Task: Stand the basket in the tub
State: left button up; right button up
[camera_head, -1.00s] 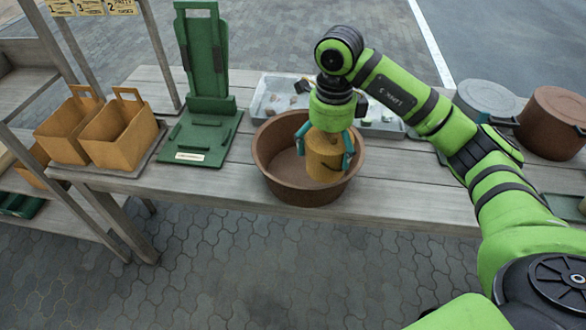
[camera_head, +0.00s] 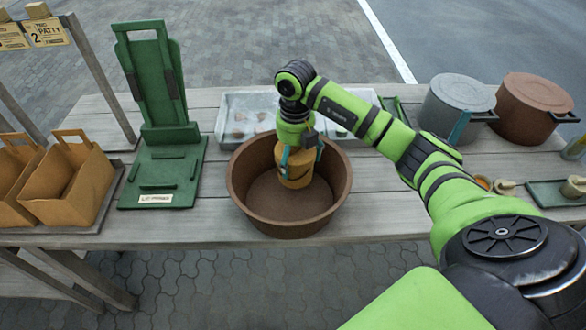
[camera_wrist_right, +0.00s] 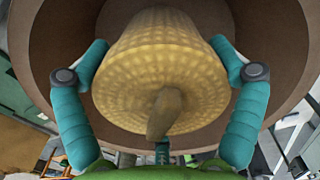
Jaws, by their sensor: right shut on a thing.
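The brown round tub (camera_head: 240,200) stands on the wooden table in the head view. My right gripper (camera_head: 302,158) is shut on the yellow-tan basket (camera_head: 295,178), with teal fingers on both sides of it. The basket is upright within the tub's rim, near the middle. In the right wrist view the basket (camera_wrist_right: 165,60) shows a woven texture and a blunt brown peg-like part, between the fingers of the right gripper (camera_wrist_right: 168,65). The tub wall (camera_wrist_right: 285,35) surrounds it. I cannot tell whether its base touches the tub floor. My left gripper is out of view.
A green stand (camera_head: 162,170) is left of the tub, and tan handled carriers (camera_head: 70,185) are further left. A pale tray (camera_head: 232,125) with small pieces lies behind the tub. Grey (camera_head: 455,105) and brown (camera_head: 533,110) lidded pots stand right. Bare tabletop lies right of the tub.

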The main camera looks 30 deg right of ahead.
jog(key=shift+f, duration=0.75)
notch_tip(320, 180, down, 2)
jog(key=shift+f+p, duration=0.15)
jog(key=shift+p, duration=0.15)
jog(key=shift+f, duration=0.25)
jog(key=shift+w, duration=0.1)
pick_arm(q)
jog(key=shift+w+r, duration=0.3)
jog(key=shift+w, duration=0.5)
pick_arm(e)
jog(key=shift+f, duration=0.1)
jog(key=o, duration=1.3)
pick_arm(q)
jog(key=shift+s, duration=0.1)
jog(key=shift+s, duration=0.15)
